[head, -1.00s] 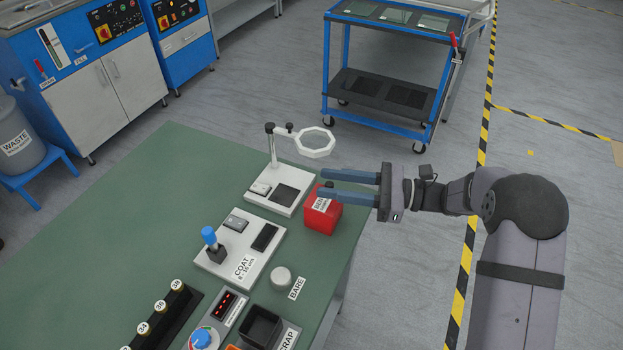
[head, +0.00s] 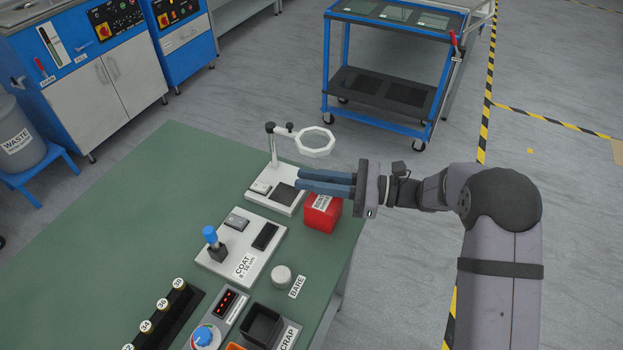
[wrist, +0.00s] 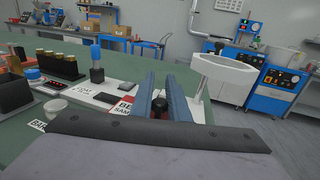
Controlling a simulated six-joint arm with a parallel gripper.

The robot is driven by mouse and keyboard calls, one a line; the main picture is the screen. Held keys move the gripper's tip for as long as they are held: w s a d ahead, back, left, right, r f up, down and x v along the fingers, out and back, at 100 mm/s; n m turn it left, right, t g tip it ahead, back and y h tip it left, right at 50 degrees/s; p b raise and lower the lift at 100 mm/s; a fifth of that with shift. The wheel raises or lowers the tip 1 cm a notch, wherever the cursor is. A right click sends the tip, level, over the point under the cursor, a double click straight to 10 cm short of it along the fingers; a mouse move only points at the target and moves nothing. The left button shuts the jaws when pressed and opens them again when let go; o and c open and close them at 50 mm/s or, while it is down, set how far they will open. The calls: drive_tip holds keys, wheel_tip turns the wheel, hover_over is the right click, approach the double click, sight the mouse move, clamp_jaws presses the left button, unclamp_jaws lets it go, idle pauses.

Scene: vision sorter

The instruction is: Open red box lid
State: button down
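The red box (head: 322,217) stands at the table's right edge with its lid down. A white label lies on its top, and part of the label shows in the wrist view (wrist: 124,108). My gripper (head: 325,182) reaches in from the right, level, over the back part of the lid. Its two blue fingers are close together, with their tips past the box's left side. In the wrist view, a black knob (wrist: 159,104) on the lid sits between the fingers, which appear closed on it. In the head view the fingers hide the knob.
A stand with a white ring magnifier (head: 316,142) is just behind the fingertips. A coating gauge (head: 241,247) with a blue-topped lever is left of the box. A round grey piece (head: 281,276) lies in front. Open floor is to the right.

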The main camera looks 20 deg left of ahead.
drive_tip(key=w+b, duration=0.1)
drive_tip(key=w, duration=0.5)
drive_tip(key=shift+w, duration=0.3)
drive_tip(key=c, duration=1.7)
unclamp_jaws()
drive_tip(key=shift+d, duration=0.15)
drive_tip(key=b+v, duration=0.1)
drive_tip(key=v, duration=0.6)
drive_tip(key=shift+b, duration=0.35)
drive_tip(key=shift+d+r, duration=0.1)
drive_tip(key=shift+d, duration=0.05)
